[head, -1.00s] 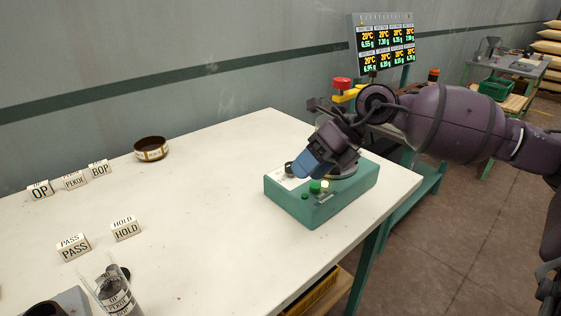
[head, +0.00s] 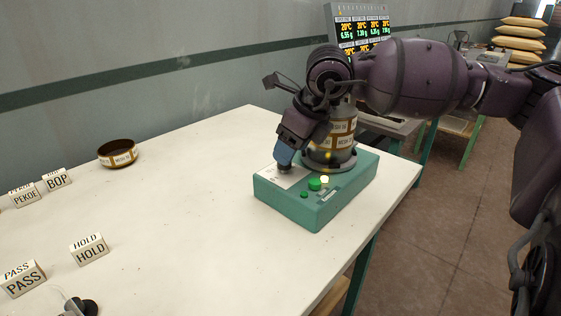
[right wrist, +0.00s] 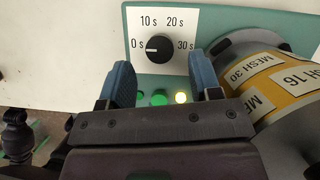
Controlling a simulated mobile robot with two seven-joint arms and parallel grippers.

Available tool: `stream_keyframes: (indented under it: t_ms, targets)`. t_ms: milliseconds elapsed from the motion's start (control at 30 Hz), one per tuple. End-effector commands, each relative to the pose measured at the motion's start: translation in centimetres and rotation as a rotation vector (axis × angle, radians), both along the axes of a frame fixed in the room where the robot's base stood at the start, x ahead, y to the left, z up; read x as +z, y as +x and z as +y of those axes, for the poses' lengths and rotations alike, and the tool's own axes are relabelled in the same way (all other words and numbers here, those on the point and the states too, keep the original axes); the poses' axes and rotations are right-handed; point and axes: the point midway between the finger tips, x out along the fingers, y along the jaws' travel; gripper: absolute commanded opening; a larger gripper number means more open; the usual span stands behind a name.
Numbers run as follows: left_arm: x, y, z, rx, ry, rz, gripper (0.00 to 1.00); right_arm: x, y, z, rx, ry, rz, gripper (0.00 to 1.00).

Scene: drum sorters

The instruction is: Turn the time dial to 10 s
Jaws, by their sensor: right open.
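The time dial (right wrist: 158,48) is a round black knob on a white plate marked 0 s, 10 s, 20 s and 30 s. Its white pointer mark faces left, toward 0 s. The dial sits on the green sorter base (head: 315,208). My right gripper (right wrist: 162,73) is open, with its blue fingers apart on the near side of the dial, left and right of it. I cannot tell from the wrist view whether they touch anything. In the head view the right gripper (head: 284,158) points down over the white plate (head: 272,177) and hides the dial. My left gripper is not in view.
A sieve stack (head: 331,140) with mesh labels stands on the base, close to the right gripper. A green button (head: 315,184) and a lit lamp (head: 325,179) are in front. A brown round pan (head: 118,154) and label blocks (head: 90,250) stand left. The table's middle is clear.

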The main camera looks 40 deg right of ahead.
Motion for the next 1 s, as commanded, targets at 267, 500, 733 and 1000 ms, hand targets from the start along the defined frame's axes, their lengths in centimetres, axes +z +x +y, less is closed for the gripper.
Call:
stream_keyframes:
  t_ms: [267,500,733,1000]
  targets:
    - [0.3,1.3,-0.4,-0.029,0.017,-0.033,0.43,-2.6,1.0,0.3,0.000,0.000,0.002,0.58]
    - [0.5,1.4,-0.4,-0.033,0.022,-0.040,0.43,-2.6,1.1,0.3,0.000,0.001,-0.003,0.58]
    - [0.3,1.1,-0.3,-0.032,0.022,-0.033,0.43,-2.6,1.1,0.3,0.000,0.001,-0.003,0.40]
    - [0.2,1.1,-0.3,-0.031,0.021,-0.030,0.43,-2.6,1.1,0.3,0.000,0.001,-0.002,0.09]
